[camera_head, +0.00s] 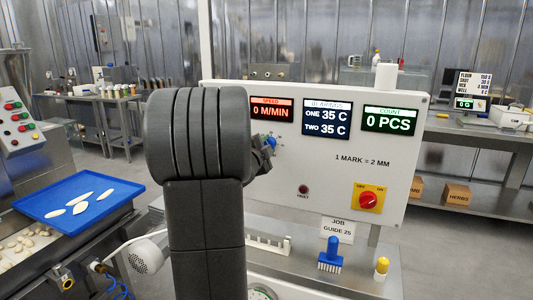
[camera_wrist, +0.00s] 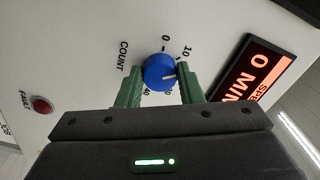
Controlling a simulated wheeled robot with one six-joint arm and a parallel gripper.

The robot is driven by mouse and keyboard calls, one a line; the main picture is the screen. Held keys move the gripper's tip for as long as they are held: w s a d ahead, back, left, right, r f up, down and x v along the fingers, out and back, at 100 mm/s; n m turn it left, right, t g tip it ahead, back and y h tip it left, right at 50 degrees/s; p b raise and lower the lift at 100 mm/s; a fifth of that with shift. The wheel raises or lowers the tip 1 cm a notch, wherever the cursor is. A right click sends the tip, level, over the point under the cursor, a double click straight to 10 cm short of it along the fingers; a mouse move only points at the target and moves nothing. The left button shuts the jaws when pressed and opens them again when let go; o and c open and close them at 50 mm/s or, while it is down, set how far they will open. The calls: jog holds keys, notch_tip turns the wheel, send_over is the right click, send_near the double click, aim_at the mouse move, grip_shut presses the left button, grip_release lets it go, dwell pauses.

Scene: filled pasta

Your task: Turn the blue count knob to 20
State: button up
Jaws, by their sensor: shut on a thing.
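The blue count knob (camera_wrist: 157,70) sits on the white panel, between the two green fingers of my gripper (camera_wrist: 159,80). The fingers are shut on its sides. Its white pointer mark faces right, towards the right finger, past the 10. The 0 and 10 show above the knob, and a 40 and another numeral partly covered show below; the scale behind the right finger is hidden. In the head view the knob (camera_head: 270,142) shows just beside my gripper (camera_head: 264,150), mostly behind my dark arm. The count display (camera_head: 390,120) reads 0 PCS.
The speed display (camera_head: 272,110) reads 0 M/MIN. A red fault button (camera_wrist: 41,104) lies left of the knob in the wrist view. A red rotary switch on yellow (camera_head: 369,200), a blue brush (camera_head: 334,252) and a blue tray (camera_head: 75,205) stand farther off.

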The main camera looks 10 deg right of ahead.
jog(key=m+b, duration=0.3)
jog(key=m, duration=0.3)
jog(key=shift+m, duration=0.3)
dwell(0.4)
jog(key=o, duration=1)
jog(key=shift+c, duration=0.2)
jog(key=shift+s, duration=0.1)
jog(key=v, duration=1.3)
jog(key=shift+s+a, duration=0.25)
